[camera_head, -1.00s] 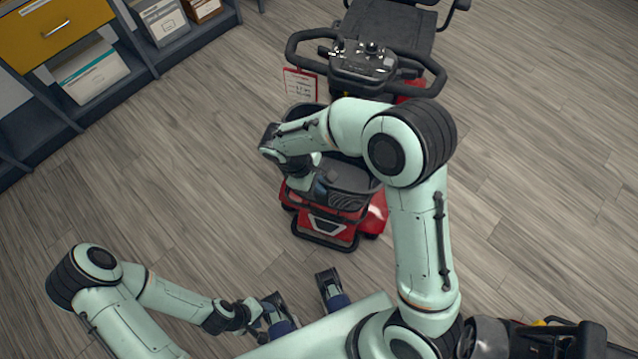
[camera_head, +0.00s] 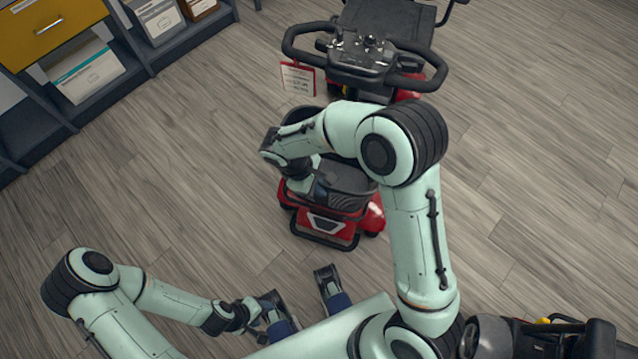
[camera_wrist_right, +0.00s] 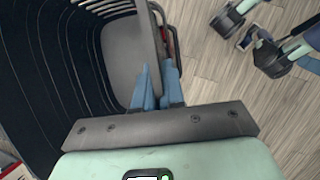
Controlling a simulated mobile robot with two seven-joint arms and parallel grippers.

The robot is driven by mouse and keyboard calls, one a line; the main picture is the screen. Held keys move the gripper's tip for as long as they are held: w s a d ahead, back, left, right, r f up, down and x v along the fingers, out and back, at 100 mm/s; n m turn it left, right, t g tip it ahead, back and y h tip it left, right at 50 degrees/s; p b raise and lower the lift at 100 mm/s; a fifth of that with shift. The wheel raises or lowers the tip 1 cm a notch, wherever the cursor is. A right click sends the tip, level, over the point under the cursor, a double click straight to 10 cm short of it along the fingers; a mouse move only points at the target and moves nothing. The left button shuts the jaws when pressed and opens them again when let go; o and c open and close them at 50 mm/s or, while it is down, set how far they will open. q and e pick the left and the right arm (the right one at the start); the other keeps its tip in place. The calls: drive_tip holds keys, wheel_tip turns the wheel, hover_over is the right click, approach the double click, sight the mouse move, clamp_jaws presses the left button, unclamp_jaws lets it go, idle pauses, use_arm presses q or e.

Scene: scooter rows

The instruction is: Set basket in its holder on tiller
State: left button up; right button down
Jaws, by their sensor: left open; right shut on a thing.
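The dark grey basket (camera_head: 350,181) is in front of the scooter's tiller (camera_head: 360,62), above the red scooter front (camera_head: 327,226). Its ribbed inner wall (camera_wrist_right: 75,70) fills the left of the right wrist view. My right gripper (camera_head: 322,188) is shut on the basket's near wall; its blue fingers (camera_wrist_right: 157,85) pinch the wall in the wrist view. The holder cannot be made out; my right forearm covers the space between tiller and basket, so I cannot tell whether they touch. My left gripper (camera_head: 307,305) is open and empty, low in front of my body.
A red-edged card (camera_head: 298,79) hangs beside the tiller's left handlebar. A dark shelf unit (camera_head: 140,65) with boxes and a yellow drawer stands at the upper left. The scooter seat (camera_head: 390,22) is behind the tiller. Wood floor (camera_head: 540,180) is clear to the right.

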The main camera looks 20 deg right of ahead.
idle(0.3)
drive_tip(key=c, duration=1.1)
unclamp_jaws()
drive_tip(key=shift+c, duration=0.2)
drive_tip(key=shift+f, duration=0.1)
drive_tip(key=p+v, duration=0.2)
drive_tip(key=v, duration=1.1)
drive_tip(key=shift+r, duration=0.2)
drive_tip(key=shift+w+a, duration=0.1)
drive_tip(key=shift+a, duration=0.05)
